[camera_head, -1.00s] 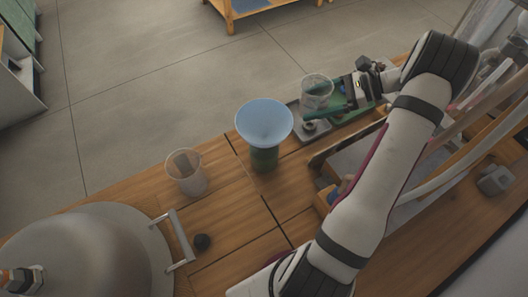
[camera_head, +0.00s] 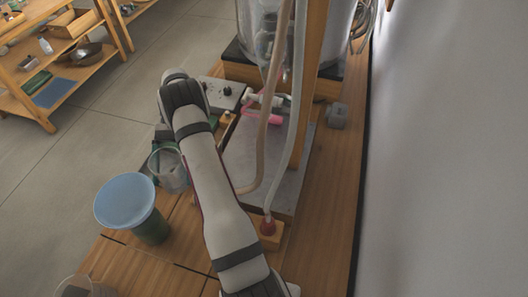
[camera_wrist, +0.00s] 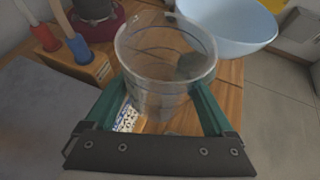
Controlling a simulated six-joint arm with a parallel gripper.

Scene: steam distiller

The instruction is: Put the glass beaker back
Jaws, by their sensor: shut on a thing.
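The clear glass beaker (camera_head: 172,180) is in my gripper, just right of the blue funnel-shaped bowl in the head view. In the wrist view the beaker (camera_wrist: 165,70) sits between the green fingers of my gripper (camera_wrist: 160,98), which are shut on its sides. Its open mouth faces up and it looks empty. In the head view my forearm hides most of the gripper. Whether the beaker's base touches anything below cannot be told.
The blue bowl (camera_head: 125,200) tops a green vessel (camera_head: 152,228) close beside the beaker. Another clear beaker (camera_head: 74,288) stands at the bottom left. A grey slab (camera_head: 255,160) and hoses lie right of my arm. A wooden block (camera_wrist: 88,62) holds red and blue fittings.

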